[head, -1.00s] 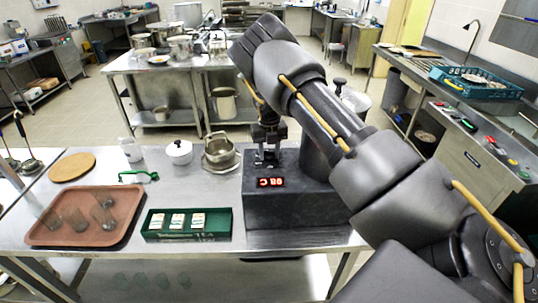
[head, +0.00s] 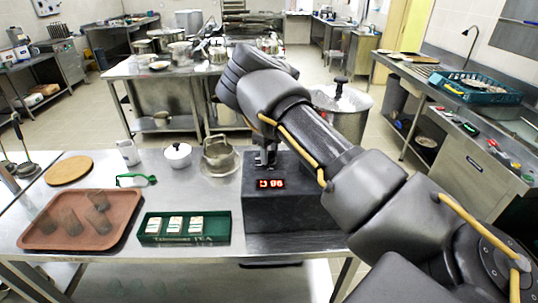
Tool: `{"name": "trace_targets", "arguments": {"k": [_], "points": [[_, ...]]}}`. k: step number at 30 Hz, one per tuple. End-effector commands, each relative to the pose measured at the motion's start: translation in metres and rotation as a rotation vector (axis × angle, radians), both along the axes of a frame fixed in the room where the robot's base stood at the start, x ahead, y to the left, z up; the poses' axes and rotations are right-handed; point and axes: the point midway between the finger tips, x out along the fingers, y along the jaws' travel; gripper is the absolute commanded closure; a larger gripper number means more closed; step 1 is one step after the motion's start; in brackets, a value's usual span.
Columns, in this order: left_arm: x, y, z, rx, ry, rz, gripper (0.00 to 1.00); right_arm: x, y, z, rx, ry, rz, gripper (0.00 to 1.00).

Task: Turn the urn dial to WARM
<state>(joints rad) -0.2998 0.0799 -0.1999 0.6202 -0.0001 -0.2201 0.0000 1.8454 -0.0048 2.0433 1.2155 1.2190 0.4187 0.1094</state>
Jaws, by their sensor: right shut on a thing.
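The urn's dark box-shaped base (head: 285,212) stands at the right part of the steel table, with a lit red display (head: 270,184) on its top edge. The display digits appear upside down. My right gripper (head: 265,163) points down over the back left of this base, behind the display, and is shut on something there. The dial itself and its markings are hidden by the gripper, so I cannot read its setting. A steel vessel (head: 345,118) with a black lid knob shows behind my right arm; I cannot tell whether it joins the base. My left gripper is out of view.
My right arm covers the table's right side.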

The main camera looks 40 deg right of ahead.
Motion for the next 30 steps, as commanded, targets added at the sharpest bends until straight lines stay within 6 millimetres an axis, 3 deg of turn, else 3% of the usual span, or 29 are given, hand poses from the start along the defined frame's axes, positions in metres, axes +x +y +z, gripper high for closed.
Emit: {"name": "trace_targets", "arguments": {"k": [16, 17, 21, 30], "points": [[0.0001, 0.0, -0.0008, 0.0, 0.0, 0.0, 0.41, 0.0003, 0.0, 0.0003, -0.001, -0.001, 0.025, 0.85], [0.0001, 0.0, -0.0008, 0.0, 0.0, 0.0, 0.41, 0.0003, 0.0, 0.0003, -0.001, -0.001, 0.025, 0.61], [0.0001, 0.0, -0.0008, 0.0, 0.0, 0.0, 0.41, 0.0003, 0.0, 0.0003, -0.001, -0.001, 0.025, 0.43], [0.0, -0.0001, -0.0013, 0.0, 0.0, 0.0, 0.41, 0.0003, 0.0, 0.0008, -0.001, -0.001, 0.025, 0.41]]}}
